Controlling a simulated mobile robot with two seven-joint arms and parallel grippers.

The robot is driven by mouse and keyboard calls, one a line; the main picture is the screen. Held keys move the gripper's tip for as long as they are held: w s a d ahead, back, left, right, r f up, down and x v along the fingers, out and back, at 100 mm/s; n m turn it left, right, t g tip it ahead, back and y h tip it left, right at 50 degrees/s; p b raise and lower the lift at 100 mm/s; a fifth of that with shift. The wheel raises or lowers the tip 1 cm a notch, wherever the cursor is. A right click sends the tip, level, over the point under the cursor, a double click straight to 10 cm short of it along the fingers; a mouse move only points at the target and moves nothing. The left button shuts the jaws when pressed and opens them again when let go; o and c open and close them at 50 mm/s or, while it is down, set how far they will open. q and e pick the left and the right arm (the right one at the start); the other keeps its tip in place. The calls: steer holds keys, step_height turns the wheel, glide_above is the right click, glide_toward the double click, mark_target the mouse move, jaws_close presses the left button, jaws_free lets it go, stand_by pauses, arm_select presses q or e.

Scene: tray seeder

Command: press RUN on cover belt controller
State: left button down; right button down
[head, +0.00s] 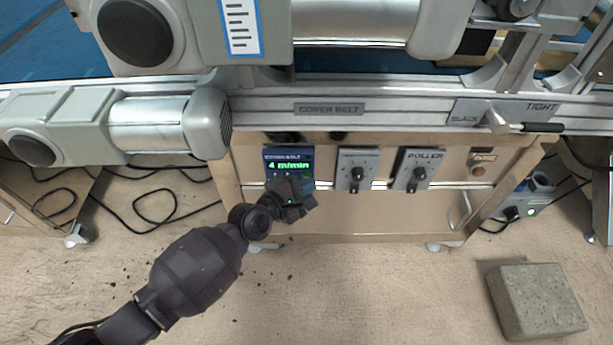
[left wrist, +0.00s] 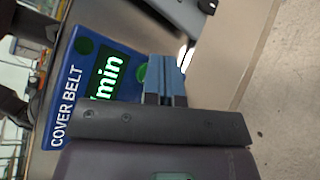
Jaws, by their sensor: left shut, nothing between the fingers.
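The cover belt controller (head: 276,165) is a dark blue panel on the front of the machine, with a lit green display reading "4 m/min". My left gripper (head: 297,197) is shut and empty, and it hides the lower part of the panel in the head view. In the left wrist view the controller (left wrist: 62,105) shows tilted, with "COVER BELT" along one edge. A dark green round mark (left wrist: 84,46) and a brighter green round button (left wrist: 141,73) show there. The shut fingertips (left wrist: 166,62) are beside the brighter button; I cannot tell whether they touch the panel. My right gripper is not in view.
A round button (head: 479,170) is farther right. A metal rail (head: 400,108) runs above. A concrete block (head: 537,300) lies on the floor. Cables lie at left.

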arm_select(q)
steer(key=shift+w, duration=0.1)
stand_by(0.3)
steer(key=shift+s+p, duration=0.3)
steer(key=shift+s, duration=0.45)
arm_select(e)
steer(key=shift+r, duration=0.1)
